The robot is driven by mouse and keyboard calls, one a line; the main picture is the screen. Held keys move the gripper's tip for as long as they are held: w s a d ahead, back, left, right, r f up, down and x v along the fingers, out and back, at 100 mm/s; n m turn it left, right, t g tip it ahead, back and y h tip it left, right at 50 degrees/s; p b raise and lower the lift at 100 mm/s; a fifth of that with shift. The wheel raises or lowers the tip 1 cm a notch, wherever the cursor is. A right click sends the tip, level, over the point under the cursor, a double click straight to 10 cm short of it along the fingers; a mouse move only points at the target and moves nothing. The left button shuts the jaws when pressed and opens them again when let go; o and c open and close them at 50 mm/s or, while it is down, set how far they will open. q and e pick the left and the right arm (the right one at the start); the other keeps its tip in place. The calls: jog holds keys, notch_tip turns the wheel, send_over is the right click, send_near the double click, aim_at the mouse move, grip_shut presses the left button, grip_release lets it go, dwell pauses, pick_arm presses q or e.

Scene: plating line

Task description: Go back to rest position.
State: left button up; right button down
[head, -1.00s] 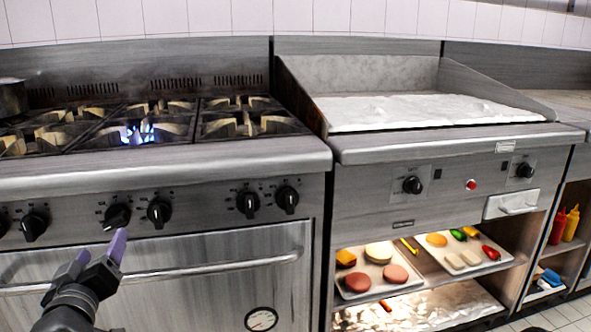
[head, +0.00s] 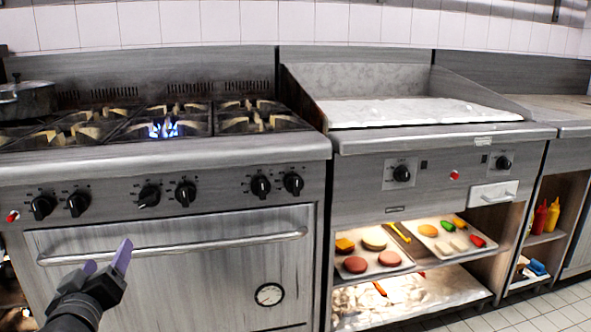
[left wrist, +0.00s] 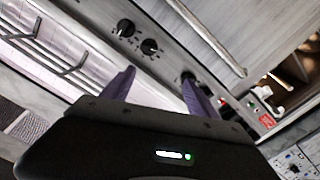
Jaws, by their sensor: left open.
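My left gripper (head: 107,262) is at the lower left of the head view, in front of the oven door (head: 180,262) of the stove. Its two purple fingers stand apart and nothing is between them. In the left wrist view the gripper (left wrist: 157,88) also shows open and empty, with black knobs (left wrist: 126,28) beyond the fingertips. I cannot tell the exact gap to the stove front. My right gripper is in neither view.
A blue flame (head: 163,129) burns on the stove's middle burner. A pot (head: 27,100) stands at the back left. A griddle (head: 415,112) is to the right, with food trays (head: 382,262) on the shelf below. The floor (head: 510,312) at lower right is clear.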

pick_arm(q)
jog(key=w+d+f+m+g+h, duration=0.15)
jog(key=d+f, duration=0.35)
jog(key=f, duration=0.5)
jog(key=w+d+f+m+g+h, duration=0.1)
jog(key=d+f+g+h, duration=0.3)
jog(key=f, duration=0.6)
jog(key=w+d+f+m+g+h, duration=0.1)
jog(key=d+f+m, duration=0.1)
jog(key=d+f, duration=0.6)
jog(key=s+d+f+m+g+h, duration=0.1)
jog(key=s+d+f+g, duration=0.45)
jog(key=s+f, duration=0.7)
jog(key=s+d+f+m+g+h, duration=0.1)
jog(key=s+d+f+g+h, duration=0.15)
jog(key=s+d+f, duration=0.95)
notch_tip(320, 180, up, 32)
jog(key=a+g+p, duration=0.1)
jog(key=a+p, duration=0.1)
jog(key=p, duration=3.3)
jog(key=shift+s+r+g, duration=0.15)
jog(key=shift+r+g, duration=0.05)
jog(key=shift+g, duration=0.15)
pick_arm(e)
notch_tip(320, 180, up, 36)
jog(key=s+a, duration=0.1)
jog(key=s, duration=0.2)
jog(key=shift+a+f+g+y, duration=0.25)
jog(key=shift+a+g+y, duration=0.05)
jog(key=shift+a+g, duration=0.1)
